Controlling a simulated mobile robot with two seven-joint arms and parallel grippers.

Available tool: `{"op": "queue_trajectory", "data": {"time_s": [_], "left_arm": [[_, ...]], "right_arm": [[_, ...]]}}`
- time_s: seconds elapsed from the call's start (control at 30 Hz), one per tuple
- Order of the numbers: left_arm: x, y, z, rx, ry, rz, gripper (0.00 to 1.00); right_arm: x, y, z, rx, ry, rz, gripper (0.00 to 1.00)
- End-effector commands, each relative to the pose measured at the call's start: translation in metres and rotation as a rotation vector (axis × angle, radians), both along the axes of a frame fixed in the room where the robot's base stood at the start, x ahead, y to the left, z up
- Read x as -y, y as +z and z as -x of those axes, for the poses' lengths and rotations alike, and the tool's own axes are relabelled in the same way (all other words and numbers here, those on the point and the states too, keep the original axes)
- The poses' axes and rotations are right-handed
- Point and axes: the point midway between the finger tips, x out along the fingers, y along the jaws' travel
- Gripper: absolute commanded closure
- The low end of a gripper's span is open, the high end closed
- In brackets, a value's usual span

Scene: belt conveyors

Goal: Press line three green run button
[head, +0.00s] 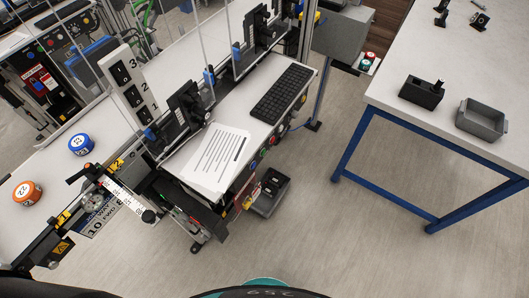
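A tilted white panel (113,62) stands at the upper left, with the numbers 3, 2 and 1 running down it and a dark switch-like part beside each. No green button can be made out on it. Small round coloured buttons (253,165), one looking green, sit along the front edge of the white desk (215,115); their labels are too small to read, so I cannot tell which belongs to line three. Neither of my grippers is in view.
A keyboard (282,93) and a printed sheet (217,158) lie on the desk. A blue puck (81,145) and an orange puck (27,193) rest on the white belt at left. A blue-legged table (450,117) stands right. Grey floor between is clear.

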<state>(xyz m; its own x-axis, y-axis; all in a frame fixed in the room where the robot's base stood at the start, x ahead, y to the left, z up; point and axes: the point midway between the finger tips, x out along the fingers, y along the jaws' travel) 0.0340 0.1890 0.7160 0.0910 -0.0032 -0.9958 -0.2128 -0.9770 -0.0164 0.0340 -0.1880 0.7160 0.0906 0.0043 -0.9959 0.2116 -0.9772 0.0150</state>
Motion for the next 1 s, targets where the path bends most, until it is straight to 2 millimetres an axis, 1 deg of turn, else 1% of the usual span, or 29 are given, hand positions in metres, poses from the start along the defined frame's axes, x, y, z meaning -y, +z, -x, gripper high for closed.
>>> {"op": "queue_trajectory", "data": {"time_s": [0.03,0.07,0.5,0.53,1.0], "left_arm": [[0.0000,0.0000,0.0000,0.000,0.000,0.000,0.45],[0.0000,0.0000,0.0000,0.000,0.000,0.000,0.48],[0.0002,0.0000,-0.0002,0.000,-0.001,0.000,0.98],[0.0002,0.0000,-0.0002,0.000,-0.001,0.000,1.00],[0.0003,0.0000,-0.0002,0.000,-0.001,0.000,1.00]], "right_arm": [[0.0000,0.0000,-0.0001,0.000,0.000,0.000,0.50],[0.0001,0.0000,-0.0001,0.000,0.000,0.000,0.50],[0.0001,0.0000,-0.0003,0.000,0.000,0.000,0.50],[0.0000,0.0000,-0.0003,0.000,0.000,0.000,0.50],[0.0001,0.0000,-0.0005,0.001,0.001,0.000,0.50]]}}
